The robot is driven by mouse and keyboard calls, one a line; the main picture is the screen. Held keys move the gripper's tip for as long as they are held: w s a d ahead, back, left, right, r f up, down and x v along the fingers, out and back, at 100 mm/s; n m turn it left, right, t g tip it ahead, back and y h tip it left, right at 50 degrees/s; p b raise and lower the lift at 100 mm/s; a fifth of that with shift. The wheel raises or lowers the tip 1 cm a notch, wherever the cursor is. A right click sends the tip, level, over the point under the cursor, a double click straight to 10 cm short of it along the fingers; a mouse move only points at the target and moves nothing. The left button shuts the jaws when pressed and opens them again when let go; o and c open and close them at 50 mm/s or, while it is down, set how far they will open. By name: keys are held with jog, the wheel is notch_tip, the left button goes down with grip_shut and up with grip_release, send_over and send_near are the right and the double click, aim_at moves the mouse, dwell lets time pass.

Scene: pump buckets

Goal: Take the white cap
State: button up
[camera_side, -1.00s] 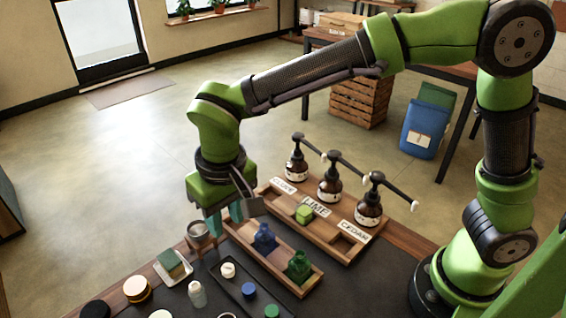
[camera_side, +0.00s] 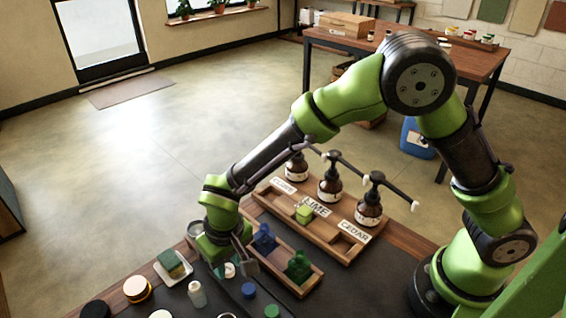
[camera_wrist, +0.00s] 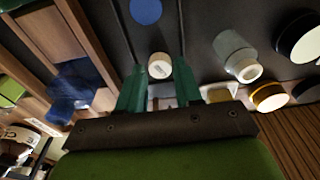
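The white cap (camera_side: 230,271) is small and round and lies on the dark tray (camera_side: 262,302), at the tray's far end. In the wrist view the white cap (camera_wrist: 160,66) shows just beyond and between the tips of my gripper's teal fingers (camera_wrist: 159,72), with dark space on both sides of it. My gripper (camera_side: 228,268) is low over that end of the tray, open and empty. In the side view the fingers partly hide the cap. I cannot tell the exact height of the fingertips above the tray.
A blue cap (camera_side: 249,290) and a green cap (camera_side: 272,311) lie on the same tray. A wooden crate with a blue bottle (camera_side: 264,238) and a green bottle (camera_side: 298,267) stands close on the right. A sponge dish (camera_side: 173,268) and a pale bottle (camera_side: 197,294) stand left.

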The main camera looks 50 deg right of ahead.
jog(key=shift+f, duration=0.5)
jog(key=shift+w, duration=0.1)
grip_shut()
jog(key=shift+r, duration=0.15)
